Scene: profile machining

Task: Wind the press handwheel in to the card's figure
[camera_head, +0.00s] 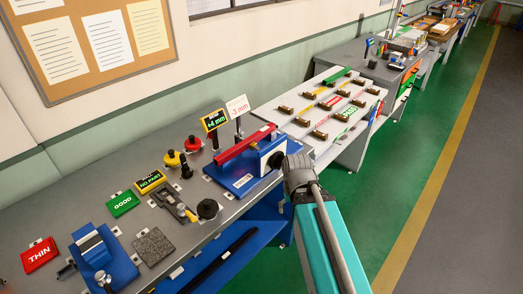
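The press has a blue base (228,176) with a long red bar (245,143) across it and a pale end block (266,160) at its right. A white card (238,106) on a stand behind it reads what looks like "-3 mm". A black display (214,120) beside the card shows a small figure that looks like "+4 mm". My gripper (281,162) is at the press's right end, close against the pale block. A dark round shape there may be the handwheel, but my wrist and gripper cover most of it. I cannot see the fingers clearly or whether they touch it.
Left on the bench are a red THIN plate (40,255), a green GOOD plate (122,204), a NO PART display (150,182), a blue fixture (104,258) and a dark square pad (153,246). Yellow (172,159) and red (193,143) buttons stand behind. The green aisle (410,150) is clear.

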